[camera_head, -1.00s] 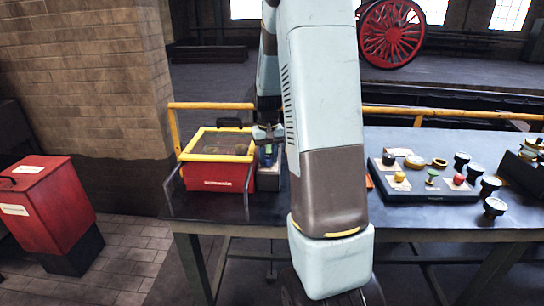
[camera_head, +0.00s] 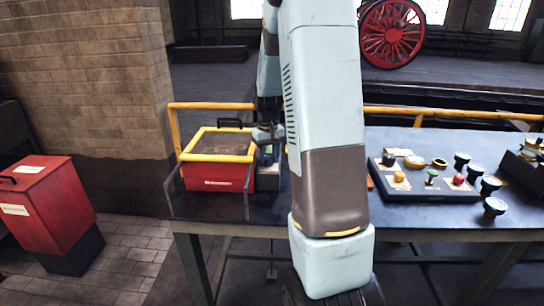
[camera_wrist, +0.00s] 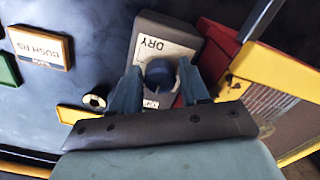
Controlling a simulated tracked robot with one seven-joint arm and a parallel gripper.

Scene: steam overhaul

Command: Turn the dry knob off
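The dry knob (camera_wrist: 160,75) is a dark blue-grey round knob on a grey box with a white label reading DRY (camera_wrist: 152,47), in the wrist view. My gripper (camera_wrist: 160,84) has its two blue-grey fingers on either side of the knob, with the knob between them. A gap seems to show beside the knob, and I cannot tell whether the fingers touch it. In the head view my gripper (camera_head: 266,133) is above the box (camera_head: 268,178), and the knob is mostly hidden there.
A red and yellow tub (camera_head: 216,174) stands directly left of the box. A board of coloured knobs (camera_head: 430,189) lies right of my arm, with dark round parts beside it. A BUSH RS block (camera_wrist: 42,47) lies near the box. A yellow rail (camera_head: 450,114) runs behind.

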